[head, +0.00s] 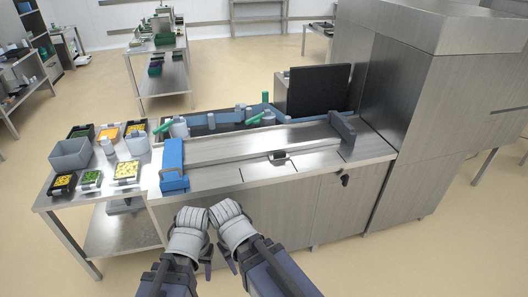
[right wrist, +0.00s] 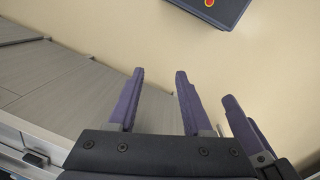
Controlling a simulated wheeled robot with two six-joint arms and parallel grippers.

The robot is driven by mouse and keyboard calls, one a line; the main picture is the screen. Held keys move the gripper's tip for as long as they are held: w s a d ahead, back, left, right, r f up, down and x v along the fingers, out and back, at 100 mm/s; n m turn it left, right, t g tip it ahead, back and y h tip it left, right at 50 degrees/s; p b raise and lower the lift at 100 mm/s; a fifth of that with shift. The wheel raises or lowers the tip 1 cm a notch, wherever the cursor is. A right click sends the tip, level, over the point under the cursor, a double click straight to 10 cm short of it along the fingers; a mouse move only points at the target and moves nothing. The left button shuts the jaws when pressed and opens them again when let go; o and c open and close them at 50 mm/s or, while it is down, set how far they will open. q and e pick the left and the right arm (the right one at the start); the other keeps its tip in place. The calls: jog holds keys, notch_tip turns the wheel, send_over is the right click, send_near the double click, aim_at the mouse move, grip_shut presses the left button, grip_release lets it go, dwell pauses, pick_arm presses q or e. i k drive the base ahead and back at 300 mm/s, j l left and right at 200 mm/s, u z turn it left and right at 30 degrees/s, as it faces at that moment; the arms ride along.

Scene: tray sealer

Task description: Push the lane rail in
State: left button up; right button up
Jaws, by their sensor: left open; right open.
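A long grey metal rail (head: 235,159) runs along the front of the steel lane; I take it to be the lane rail. A small dark clamp or handle (head: 279,157) sits on it near the middle. A blue block (head: 173,166) stands at the lane's left end and a grey-blue bracket (head: 342,133) at its right end. My left gripper (head: 191,236) and right gripper (head: 232,232) are side by side in front of the counter's front edge, apart from the rail. Both are open. The right wrist view shows nothing between the right fingers (right wrist: 160,80).
Food trays (head: 127,171) and a grey bin (head: 71,154) stand on the left side table. Blue guides and green-handled parts (head: 255,118) lie behind the lane. A black panel (head: 318,88) and the tall steel sealer (head: 440,110) stand at the right. A black knob (head: 344,180) sticks out in front.

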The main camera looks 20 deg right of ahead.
aim_at(280, 153)
jog(key=i+l, duration=0.35)
jog(key=i, duration=0.15)
jog(key=i+l, duration=0.3)
jog(key=i, duration=0.2)
jog(key=z, duration=0.05)
